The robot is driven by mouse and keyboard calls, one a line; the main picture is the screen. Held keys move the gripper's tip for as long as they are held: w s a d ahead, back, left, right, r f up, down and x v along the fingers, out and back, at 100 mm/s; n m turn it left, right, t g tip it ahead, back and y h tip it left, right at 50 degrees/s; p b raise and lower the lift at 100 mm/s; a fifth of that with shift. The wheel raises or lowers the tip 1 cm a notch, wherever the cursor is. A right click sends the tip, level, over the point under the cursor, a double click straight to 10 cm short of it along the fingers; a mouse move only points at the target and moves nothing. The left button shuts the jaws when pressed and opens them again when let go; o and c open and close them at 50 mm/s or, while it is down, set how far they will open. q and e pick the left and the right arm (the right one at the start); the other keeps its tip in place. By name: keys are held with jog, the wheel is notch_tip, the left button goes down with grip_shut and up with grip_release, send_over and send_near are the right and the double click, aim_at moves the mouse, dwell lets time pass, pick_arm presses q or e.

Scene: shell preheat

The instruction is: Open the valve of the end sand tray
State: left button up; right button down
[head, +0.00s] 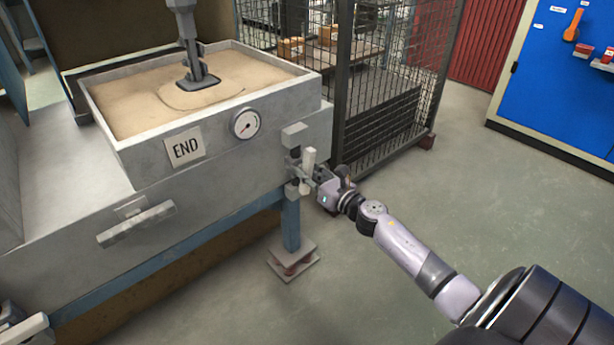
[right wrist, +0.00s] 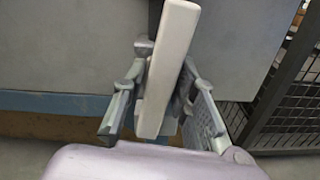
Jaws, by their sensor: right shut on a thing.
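The end sand tray (head: 225,128) is a grey box of sand at the upper left, with a sign reading END (head: 185,147) on its front. The valve handle (head: 308,158) is a pale lever at the tray's right front corner, standing roughly upright in the head view. In the right wrist view the pale lever (right wrist: 172,50) runs between the fingers, slightly tilted. My right gripper (head: 310,178) is shut on this lever; its fingers also show in the right wrist view (right wrist: 160,95). The valve body behind is partly hidden.
A round gauge (head: 245,123) is on the tray's front. A grey tool (head: 198,75) hangs down onto the sand. A blue leg (head: 291,225) stands below the valve. A mesh cage (head: 390,90) is close behind right. The floor at right is clear.

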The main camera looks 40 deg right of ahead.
jog(key=shift+f+n+b, duration=0.1)
jog(key=shift+n+b, duration=0.25)
jog(key=shift+n, duration=0.55)
jog(key=c, duration=1.4)
grip_release()
jog(key=shift+c, duration=0.2)
jog(key=s+d, duration=0.1)
jog(key=s, duration=1.1)
